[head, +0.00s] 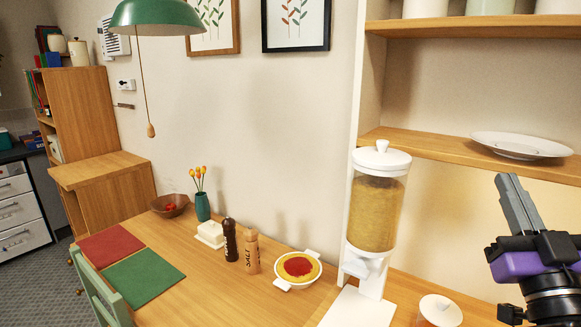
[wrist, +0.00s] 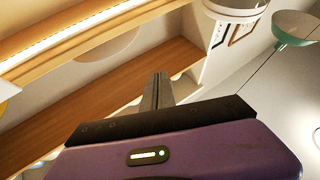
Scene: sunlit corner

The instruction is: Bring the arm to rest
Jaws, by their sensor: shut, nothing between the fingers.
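My gripper (head: 517,203) is at the right of the head view, raised in front of the wooden shelf unit and to the right of the dispenser. Its two grey fingers are together and point up, with nothing between them. In the wrist view the shut fingers (wrist: 158,92) rise over the purple gripper body, with a wooden shelf behind them. The gripper looks clear of the shelves and of the plate, though its exact distance from them is hard to tell.
A white plate (head: 520,146) lies on the shelf (head: 440,155) behind. A bowl of food (head: 298,270), salt shaker (head: 252,252) and green lamp (head: 155,16) are further left.

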